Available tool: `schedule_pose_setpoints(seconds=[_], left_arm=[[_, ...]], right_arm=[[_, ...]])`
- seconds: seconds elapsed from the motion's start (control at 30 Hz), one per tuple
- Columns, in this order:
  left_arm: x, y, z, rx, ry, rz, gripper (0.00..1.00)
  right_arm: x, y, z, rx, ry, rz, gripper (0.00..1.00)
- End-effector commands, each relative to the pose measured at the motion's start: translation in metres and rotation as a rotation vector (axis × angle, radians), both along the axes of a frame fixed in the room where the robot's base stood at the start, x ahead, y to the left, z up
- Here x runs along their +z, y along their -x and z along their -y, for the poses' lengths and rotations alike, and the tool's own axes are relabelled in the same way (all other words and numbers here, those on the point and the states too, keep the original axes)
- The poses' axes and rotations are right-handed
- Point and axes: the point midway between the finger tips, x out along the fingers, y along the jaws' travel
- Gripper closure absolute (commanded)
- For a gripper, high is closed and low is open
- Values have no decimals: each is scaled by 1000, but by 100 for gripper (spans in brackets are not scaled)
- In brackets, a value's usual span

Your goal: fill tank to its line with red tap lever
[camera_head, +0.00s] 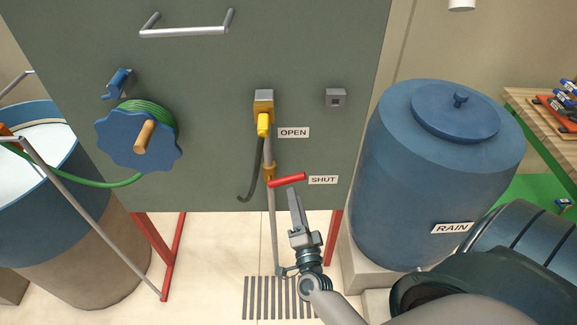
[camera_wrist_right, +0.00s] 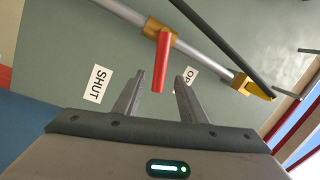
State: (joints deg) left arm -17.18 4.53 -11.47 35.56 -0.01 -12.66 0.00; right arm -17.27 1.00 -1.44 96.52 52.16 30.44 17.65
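The red tap lever (camera_head: 287,180) sticks out to the right from a brass fitting (camera_head: 268,172) on a grey pipe, its end beside the SHUT label (camera_head: 323,180). In the right wrist view the lever (camera_wrist_right: 163,62) points between the fingertips of my right gripper (camera_wrist_right: 160,76). That gripper is open, with gaps visible on both sides of the lever. It also shows in the head view (camera_head: 293,192), just below the lever. An open blue tank (camera_head: 25,190) with pale contents stands at the left; I cannot make out a fill line. My left gripper is not in view.
A blue reel (camera_head: 140,140) with green hose (camera_head: 105,183) is left on the green panel (camera_head: 215,80). A lidded RAIN barrel (camera_head: 430,190) stands close at right. A floor grate (camera_head: 278,298) lies below.

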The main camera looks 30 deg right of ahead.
Motion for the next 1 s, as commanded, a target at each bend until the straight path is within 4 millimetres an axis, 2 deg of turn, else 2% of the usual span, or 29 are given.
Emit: schedule_pose_setpoints(seconds=[0.3, 0.6, 0.8, 1.0], left_arm=[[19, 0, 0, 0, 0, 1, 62], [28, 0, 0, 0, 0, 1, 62], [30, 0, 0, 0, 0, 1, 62], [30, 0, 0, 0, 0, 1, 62]], right_arm=[[12, -55, 23, 0, 2, 2, 62], [17, -95, 39, 0, 1, 0, 62], [18, -106, 44, -1, 0, 0, 62], [17, -107, 44, -1, 0, 0, 62]])
